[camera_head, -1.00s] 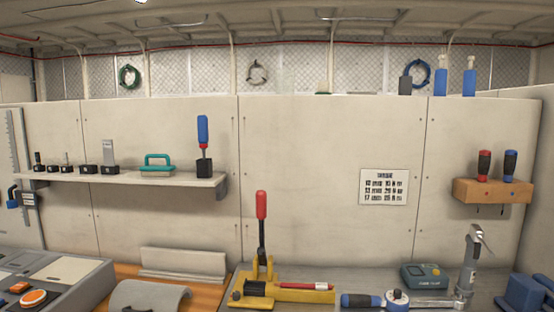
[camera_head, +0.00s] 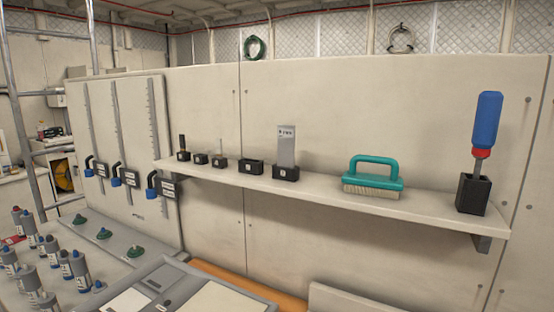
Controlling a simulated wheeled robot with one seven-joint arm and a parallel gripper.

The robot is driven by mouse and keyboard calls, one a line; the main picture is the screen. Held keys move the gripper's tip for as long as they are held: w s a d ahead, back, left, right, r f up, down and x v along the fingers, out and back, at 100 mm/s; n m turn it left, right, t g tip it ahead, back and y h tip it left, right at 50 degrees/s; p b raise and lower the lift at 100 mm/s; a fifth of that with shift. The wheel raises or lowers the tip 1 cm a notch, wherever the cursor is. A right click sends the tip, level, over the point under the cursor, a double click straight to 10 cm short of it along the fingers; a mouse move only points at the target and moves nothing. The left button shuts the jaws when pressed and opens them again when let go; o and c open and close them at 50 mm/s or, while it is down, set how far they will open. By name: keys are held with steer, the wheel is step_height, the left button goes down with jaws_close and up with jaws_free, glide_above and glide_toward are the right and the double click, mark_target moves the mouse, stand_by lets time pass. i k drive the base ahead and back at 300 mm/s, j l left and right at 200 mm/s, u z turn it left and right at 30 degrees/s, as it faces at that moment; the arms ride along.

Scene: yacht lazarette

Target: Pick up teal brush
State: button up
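The teal brush (camera_head: 374,175) sits on the wall shelf (camera_head: 330,199), toward its right half. It has a teal loop handle on top and pale bristles facing down on the shelf. Nothing covers it. My gripper does not show in the head view, so its place relative to the brush cannot be seen.
Right of the brush, a blue-handled tool (camera_head: 487,121) stands in a black holder (camera_head: 473,194). Left of it, a grey plate (camera_head: 287,145) and several small black blocks line the shelf. Calipers (camera_head: 156,150) hang at left.

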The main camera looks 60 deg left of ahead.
mark_target(364, 184)
steer(key=u, duration=1.15)
steer(key=j+z, duration=0.25)
steer(key=j, duration=0.35)
